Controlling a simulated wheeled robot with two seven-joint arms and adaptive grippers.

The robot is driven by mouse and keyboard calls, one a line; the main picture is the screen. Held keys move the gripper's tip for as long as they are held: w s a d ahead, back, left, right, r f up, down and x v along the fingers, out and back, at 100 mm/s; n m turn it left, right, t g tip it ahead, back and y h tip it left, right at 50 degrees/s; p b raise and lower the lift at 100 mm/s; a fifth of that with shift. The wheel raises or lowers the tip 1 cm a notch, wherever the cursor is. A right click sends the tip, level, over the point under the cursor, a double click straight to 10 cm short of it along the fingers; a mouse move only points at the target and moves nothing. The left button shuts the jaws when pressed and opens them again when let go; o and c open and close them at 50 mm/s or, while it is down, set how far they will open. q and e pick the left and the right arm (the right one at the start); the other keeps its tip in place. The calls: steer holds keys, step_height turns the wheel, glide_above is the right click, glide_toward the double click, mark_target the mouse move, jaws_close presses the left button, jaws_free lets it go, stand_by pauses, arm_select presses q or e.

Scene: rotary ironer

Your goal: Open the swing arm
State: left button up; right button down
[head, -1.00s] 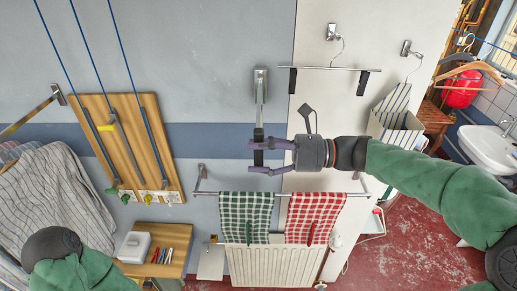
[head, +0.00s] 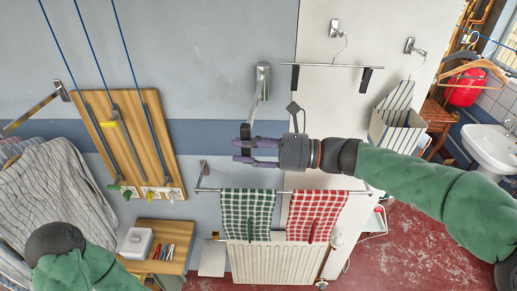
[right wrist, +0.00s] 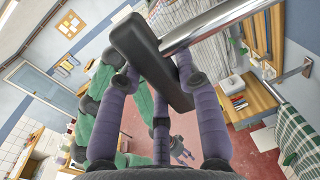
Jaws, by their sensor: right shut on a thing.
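The swing arm (head: 257,97) is a chrome bar on a wall bracket (head: 263,71), with a black grip (head: 246,139) at its free end. The bar slants down and left from the bracket. My right gripper (head: 243,149) is shut on the black grip from the right. In the right wrist view the dark grip (right wrist: 150,60) lies between its purple fingers, with the chrome bar (right wrist: 220,27) running off to the upper right. My left gripper (right wrist: 181,151) shows small in the right wrist view; its opening cannot be made out.
A towel rail with a green checked towel (head: 246,213) and a red checked towel (head: 314,214) is below, over a radiator (head: 265,262). A wooden board (head: 132,142) with cords is left. The wall left of the grip is clear.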

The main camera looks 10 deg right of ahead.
steer(key=w+a+m+t+b, duration=0.1)
steer(key=w+a, duration=0.2)
steer(key=a, duration=0.3)
steer(key=shift+t+h, duration=0.3)
steer(key=shift+h, duration=0.1)
steer(key=shift+r, duration=0.1)
steer(key=c, duration=0.8)
jaws_free()
steer(key=shift+c, duration=0.2)
steer(key=shift+d, duration=0.15)
steer(key=v, duration=1.2)
